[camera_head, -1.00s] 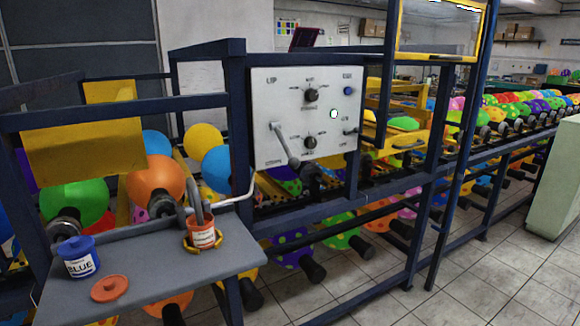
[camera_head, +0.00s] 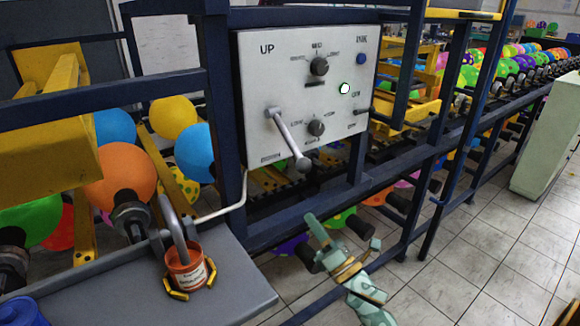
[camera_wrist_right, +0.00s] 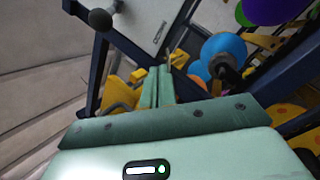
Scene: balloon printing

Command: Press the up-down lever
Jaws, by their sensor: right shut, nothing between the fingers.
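The up-down lever (camera_head: 286,135) is a grey metal rod on the white control panel (camera_head: 262,75), under the word UP. It slants down to the right and ends in a rounded knob (camera_head: 303,163). My right gripper (camera_head: 312,220) is below the panel and a little right of the knob, apart from it, with its pale green fingers pointing up. In the right wrist view the fingers (camera_wrist_right: 158,72) are together and empty. A dark round knob (camera_wrist_right: 101,19), seemingly the lever's, shows upper left there beside the white panel (camera_wrist_right: 150,18). My left gripper is out of view.
A dark blue frame rail (camera_head: 320,210) runs below the panel. At lower left, a grey shelf (camera_head: 225,290) holds an orange ink pot (camera_head: 187,272) with a grey hooked handle. Balloons on rollers (camera_head: 122,178) stand behind. Tiled floor (camera_head: 480,250) is open at right.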

